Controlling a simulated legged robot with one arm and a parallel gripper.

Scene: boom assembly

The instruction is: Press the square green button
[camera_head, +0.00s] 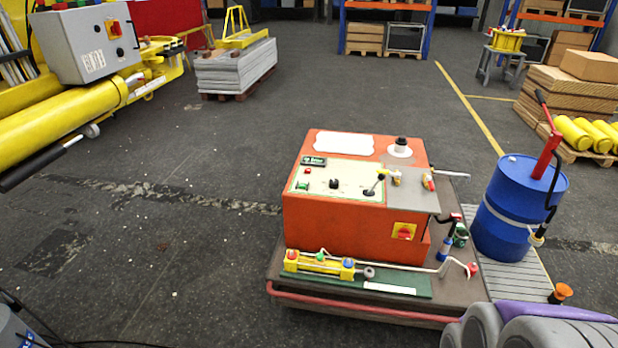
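An orange control box (340,226) stands on a low cart in the middle of the view. Its sloped, pale panel (350,172) carries a small green button (302,185) near the left edge, which looks squarish, though it is too small to be sure. A red button (308,170) sits just behind it and a black knob (334,183) to its right. Nothing covers the green button. I cannot make out my gripper in this view.
The cart (380,318) has a red front rail. A blue drum (508,205) with a red-handled pump stands right of it. A yellow boom (60,125) with a grey switch box (85,45) reaches in at upper left. The floor left of the cart is clear.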

